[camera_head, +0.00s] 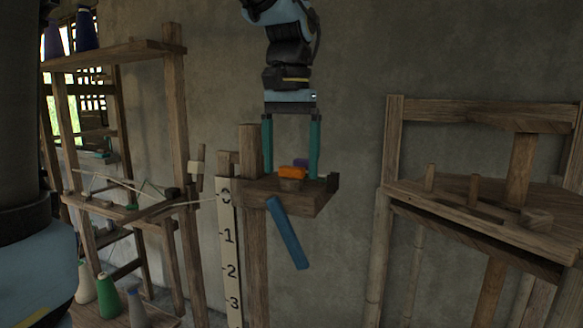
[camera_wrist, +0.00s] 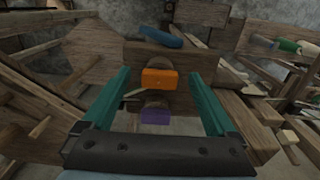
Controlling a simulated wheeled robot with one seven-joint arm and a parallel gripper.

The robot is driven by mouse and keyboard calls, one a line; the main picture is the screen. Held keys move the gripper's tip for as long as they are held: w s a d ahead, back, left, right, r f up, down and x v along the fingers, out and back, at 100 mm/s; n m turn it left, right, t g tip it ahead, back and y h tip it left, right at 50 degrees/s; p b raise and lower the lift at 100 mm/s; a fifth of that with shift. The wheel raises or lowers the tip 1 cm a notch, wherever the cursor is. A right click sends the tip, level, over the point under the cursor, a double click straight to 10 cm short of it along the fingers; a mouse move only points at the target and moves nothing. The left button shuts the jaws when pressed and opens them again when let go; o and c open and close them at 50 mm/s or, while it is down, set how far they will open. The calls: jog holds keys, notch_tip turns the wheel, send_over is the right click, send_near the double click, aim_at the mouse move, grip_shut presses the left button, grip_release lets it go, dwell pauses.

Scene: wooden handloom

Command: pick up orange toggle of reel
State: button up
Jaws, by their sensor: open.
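The orange toggle (camera_head: 292,172) sits on top of a small wooden reel (camera_head: 291,184) on a wooden ledge (camera_head: 318,199). In the wrist view the orange toggle (camera_wrist: 159,79) lies between my two green fingers, toward their tips. My gripper (camera_head: 292,172) is open and points down from above, with one finger on each side of the toggle and clear space on both sides. A purple toggle (camera_head: 301,163) is just behind the orange one; in the wrist view it (camera_wrist: 156,116) is closer to my palm.
A blue lever (camera_head: 287,233) hangs from the ledge's front. A numbered white scale (camera_head: 229,250) stands on the left. A wooden frame (camera_head: 170,110) with thread cones is farther left, and a wooden bench (camera_head: 480,205) is on the right.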

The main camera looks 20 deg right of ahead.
jog(key=shift+f, duration=0.1)
jog(key=shift+c, duration=0.3)
jog(key=c, duration=1.4)
